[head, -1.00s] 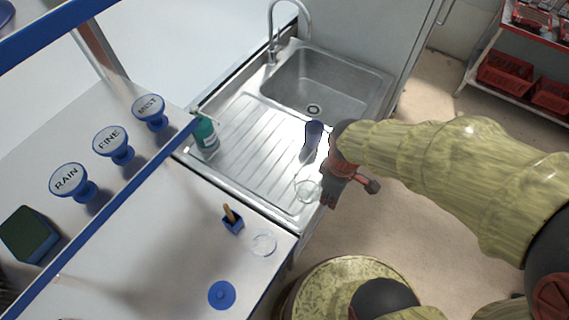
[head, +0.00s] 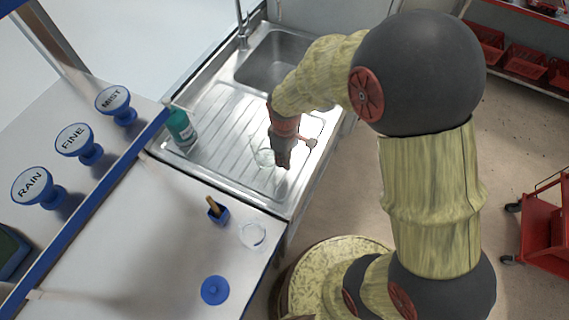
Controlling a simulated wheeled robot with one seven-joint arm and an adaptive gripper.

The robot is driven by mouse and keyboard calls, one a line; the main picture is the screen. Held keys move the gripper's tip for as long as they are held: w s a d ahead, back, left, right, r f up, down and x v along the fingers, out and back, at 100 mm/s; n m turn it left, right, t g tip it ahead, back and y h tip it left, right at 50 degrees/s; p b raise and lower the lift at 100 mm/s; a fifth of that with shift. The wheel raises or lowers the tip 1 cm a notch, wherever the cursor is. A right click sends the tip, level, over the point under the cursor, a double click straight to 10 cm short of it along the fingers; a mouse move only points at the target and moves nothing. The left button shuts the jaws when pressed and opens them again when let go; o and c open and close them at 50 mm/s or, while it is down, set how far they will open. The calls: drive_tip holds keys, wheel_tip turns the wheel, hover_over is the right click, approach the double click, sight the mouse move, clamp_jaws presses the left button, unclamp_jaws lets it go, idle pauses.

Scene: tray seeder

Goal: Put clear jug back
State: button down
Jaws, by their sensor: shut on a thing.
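The clear jug (head: 262,154) shows as a faint transparent outline over the steel drainer, just left of my gripper. My gripper (head: 283,163) points down over the drainer's right part and is shut on the jug. The jug's far side and the exact contact are hard to make out, and I cannot tell whether its base touches the steel. A clear round outline (head: 252,235) lies on the white bench near its right edge.
A teal bottle (head: 181,130) stands at the drainer's left edge. Labelled blue knobs (head: 75,142) line the left side. A red cart (head: 545,225) stands right.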

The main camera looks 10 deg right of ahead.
drive_tip(key=shift+w+a+f, duration=0.1)
drive_tip(key=shift+w+f, duration=0.05)
drive_tip(key=shift+f, duration=0.2)
drive_tip(key=shift+f+b, duration=0.3)
drive_tip(key=shift+f, duration=1.1)
drive_tip(key=shift+f, duration=0.1)
drive_tip(key=c, duration=1.8)
unclamp_jaws()
drive_tip(key=shift+o, duration=0.2)
